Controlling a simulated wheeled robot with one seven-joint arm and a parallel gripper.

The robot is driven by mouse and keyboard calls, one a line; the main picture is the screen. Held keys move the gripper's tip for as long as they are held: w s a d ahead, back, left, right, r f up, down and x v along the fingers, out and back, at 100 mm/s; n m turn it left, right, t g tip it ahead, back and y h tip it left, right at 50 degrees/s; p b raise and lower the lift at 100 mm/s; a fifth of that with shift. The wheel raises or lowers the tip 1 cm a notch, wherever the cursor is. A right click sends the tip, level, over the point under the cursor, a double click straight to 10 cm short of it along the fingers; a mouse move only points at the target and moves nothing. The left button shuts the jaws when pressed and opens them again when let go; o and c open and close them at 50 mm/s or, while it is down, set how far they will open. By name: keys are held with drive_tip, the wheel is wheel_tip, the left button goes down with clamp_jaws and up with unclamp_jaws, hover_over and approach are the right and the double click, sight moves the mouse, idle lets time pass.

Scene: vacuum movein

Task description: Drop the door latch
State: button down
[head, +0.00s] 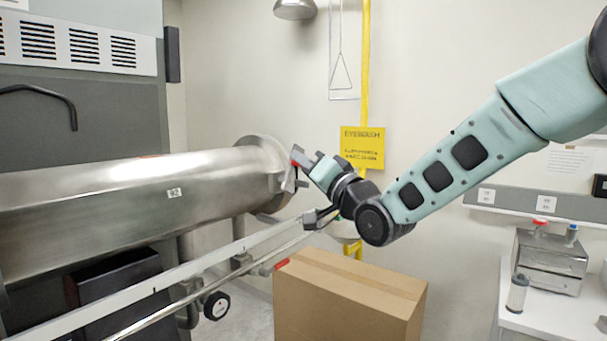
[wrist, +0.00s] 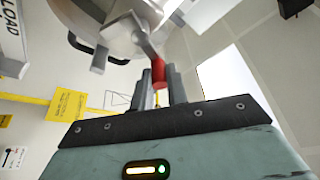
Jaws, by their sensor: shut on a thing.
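The steel chamber (head: 120,190) lies across the left of the head view, with its round flanged end (head: 262,155) facing right. The door latch is a metal lever with a red grip (wrist: 158,72); in the head view its red part (head: 297,155) shows at the chamber's end. My gripper (head: 299,168) is beside that end. In the wrist view the two dark fingers of my gripper (wrist: 160,85) are shut on the red grip, which sticks out between them. The round metal door (wrist: 110,18) is at the top of that view. My gripper hides part of the latch in the head view.
A cardboard box (head: 345,300) stands below my gripper. A long pale rail (head: 170,278) runs in front of the chamber. A yellow pipe (head: 365,60) with an eyewash sign (head: 362,148) is behind my arm. A white bench (head: 545,315) is at right.

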drive_tip(key=shift+w+d+f+m+g+h+b, duration=0.2)
drive_tip(key=shift+f+m+h+b, duration=0.3)
drive_tip(key=shift+m, duration=1.2)
drive_tip(key=shift+w+d+f+m+g+h+b, duration=0.1)
drive_tip(key=shift+w+d+f+m+h+b, duration=0.4)
drive_tip(key=shift+m, duration=1.2)
drive_tip(key=shift+w+a+f+m+g+h+b, duration=0.15)
drive_tip(key=shift+m+h+b, duration=0.65)
drive_tip(key=shift+m, duration=0.9)
drive_tip(key=shift+d+f, duration=0.1)
drive_tip(key=c, duration=1.4)
unclamp_jaws()
drive_tip(key=shift+f, duration=0.1)
drive_tip(key=shift+s, duration=0.1)
